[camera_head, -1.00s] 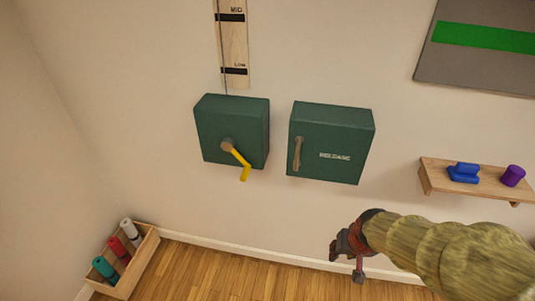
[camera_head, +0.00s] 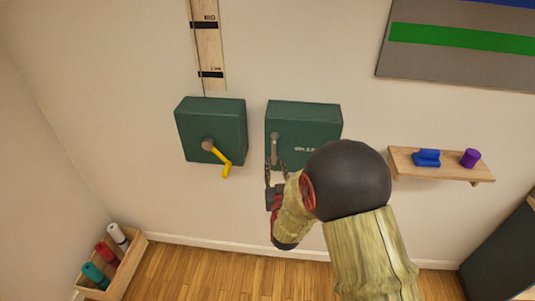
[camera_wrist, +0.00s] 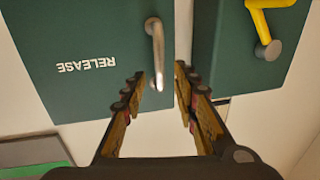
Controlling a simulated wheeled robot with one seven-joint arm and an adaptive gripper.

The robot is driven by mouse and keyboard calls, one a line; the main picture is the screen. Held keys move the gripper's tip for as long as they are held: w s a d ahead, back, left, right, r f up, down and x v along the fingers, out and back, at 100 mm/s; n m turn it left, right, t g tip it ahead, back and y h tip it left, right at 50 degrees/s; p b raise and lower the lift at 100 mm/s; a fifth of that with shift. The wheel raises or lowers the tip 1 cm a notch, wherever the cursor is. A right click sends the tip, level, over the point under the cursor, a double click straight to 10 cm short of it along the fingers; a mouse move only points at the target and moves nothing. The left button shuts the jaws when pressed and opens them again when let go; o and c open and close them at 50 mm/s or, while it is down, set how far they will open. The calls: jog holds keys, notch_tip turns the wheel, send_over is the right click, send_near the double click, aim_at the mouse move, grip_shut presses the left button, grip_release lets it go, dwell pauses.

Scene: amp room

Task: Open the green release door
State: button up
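The green release door (camera_head: 305,120) is the front of a dark green wall box and looks closed. It also shows upside down in the wrist view (camera_wrist: 90,35), with white RELEASE lettering. Its upright metal handle (camera_head: 275,148) is near the door's left edge; in the wrist view the handle (camera_wrist: 158,50) has one end between my fingertips. My gripper (camera_head: 276,172) is at the handle's lower end, with fingers pointing up to it. In the wrist view my gripper (camera_wrist: 161,80) is open, one finger each side of the handle. I cannot tell whether they touch. My arm hides the door's lower right.
A second green box (camera_head: 212,120) with a yellow crank (camera_head: 222,158) is close on the left. A wooden shelf (camera_head: 440,168) with blue and purple objects is on the right. A wooden crate (camera_head: 125,262) of rolls stands on the floor, lower left.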

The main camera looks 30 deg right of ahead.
aim_at(274, 154)
jog(key=x, duration=0.7)
jog(key=shift+w+d+r, duration=0.15)
jog(key=shift+w+d, duration=0.05)
jog(key=shift+w, duration=0.15)
jog(key=c, duration=0.3)
jog(key=c, duration=0.4)
grip_shut()
